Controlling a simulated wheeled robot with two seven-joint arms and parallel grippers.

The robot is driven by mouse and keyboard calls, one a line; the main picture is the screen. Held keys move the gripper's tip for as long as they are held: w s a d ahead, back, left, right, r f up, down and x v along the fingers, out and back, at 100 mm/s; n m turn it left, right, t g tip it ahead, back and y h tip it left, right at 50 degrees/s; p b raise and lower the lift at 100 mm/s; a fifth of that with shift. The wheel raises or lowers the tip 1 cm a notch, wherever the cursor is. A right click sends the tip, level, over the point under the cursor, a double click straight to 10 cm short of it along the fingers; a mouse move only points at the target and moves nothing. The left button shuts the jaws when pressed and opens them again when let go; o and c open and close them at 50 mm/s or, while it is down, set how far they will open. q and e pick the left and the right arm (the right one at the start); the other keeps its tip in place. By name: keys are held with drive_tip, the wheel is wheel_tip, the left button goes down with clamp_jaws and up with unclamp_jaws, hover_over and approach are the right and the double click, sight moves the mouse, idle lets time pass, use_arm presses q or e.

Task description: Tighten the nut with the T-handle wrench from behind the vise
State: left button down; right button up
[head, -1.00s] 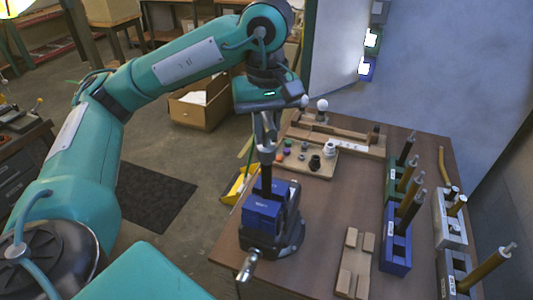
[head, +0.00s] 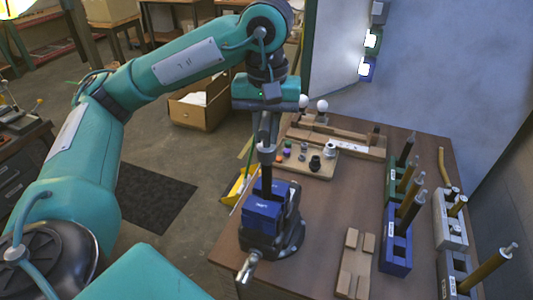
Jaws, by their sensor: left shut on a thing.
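The blue vise (head: 263,212) stands at the left front of the brown table, its handle (head: 248,267) jutting toward the front edge. A dark upright rod (head: 266,180) rises from between its jaws, with a pale metal piece (head: 267,154) at its top. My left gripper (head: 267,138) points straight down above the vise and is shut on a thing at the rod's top. I take that to be the T-handle wrench, but the fingers largely hide it. I cannot make out the nut. My right gripper is not in view.
A wooden tray (head: 318,170) with small parts lies behind the vise. Blue (head: 397,250), green and grey racks with upright rods stand at the right. A wooden fixture (head: 354,265) lies at the front middle. Two white bulbs (head: 322,106) stand at the back.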

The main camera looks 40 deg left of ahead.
sight(266, 114)
use_arm(q)
drive_tip(key=shift+m, duration=1.6)
drive_tip(key=shift+m, duration=0.4)
drive_tip(key=shift+f+n, duration=0.1)
drive_tip(key=shift+n, duration=0.4)
drive_tip(key=shift+r+p, duration=1.75)
drive_tip(key=shift+r, duration=0.4)
drive_tip(key=shift+r, duration=0.1)
